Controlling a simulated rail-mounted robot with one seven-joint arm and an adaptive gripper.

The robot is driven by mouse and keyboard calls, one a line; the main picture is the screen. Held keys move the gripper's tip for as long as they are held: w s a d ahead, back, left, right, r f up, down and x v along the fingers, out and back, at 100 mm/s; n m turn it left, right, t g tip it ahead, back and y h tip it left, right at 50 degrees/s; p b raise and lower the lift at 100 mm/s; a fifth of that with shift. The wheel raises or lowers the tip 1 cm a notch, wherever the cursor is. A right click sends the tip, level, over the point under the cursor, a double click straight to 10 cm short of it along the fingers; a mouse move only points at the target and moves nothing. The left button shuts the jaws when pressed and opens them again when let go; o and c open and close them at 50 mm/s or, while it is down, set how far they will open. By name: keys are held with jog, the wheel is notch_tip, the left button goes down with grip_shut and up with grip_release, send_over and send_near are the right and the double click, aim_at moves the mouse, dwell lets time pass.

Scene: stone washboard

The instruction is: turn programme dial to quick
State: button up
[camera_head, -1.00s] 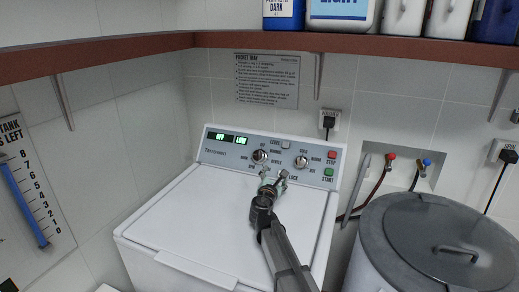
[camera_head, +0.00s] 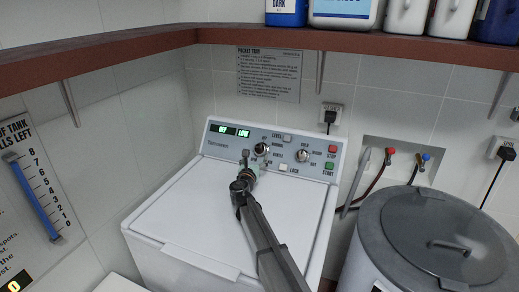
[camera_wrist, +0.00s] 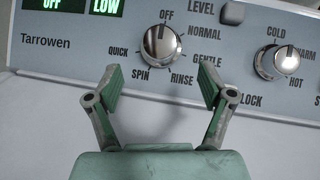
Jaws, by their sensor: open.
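The programme dial (camera_wrist: 161,47) is a round silver knob on the washer's grey control panel (camera_head: 225,147). In the wrist view its pointer mark is up towards OFF, and QUICK is printed to its left. The dial also shows in the head view (camera_head: 262,149). My gripper (camera_wrist: 161,88) is open and empty, with its green-padded fingers spread below the dial and apart from it. In the head view my gripper (camera_head: 250,163) is in front of the panel, just below and left of the dial.
A second silver temperature dial (camera_wrist: 279,62) sits to the right. Lit displays (camera_head: 233,131) read OFF and LOW. A level button (camera_wrist: 232,13) and lock button (camera_head: 283,168) are near. Red stop (camera_head: 332,151) and green start (camera_head: 329,166) buttons are on the right.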

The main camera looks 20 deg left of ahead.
aim_at(260, 149)
jog(key=w, duration=0.2)
jog(key=w+a+p, duration=0.1)
jog(key=w, duration=0.5)
jog(key=shift+a, duration=0.2)
jog(key=shift+s, duration=0.1)
jog(key=c, duration=1.2)
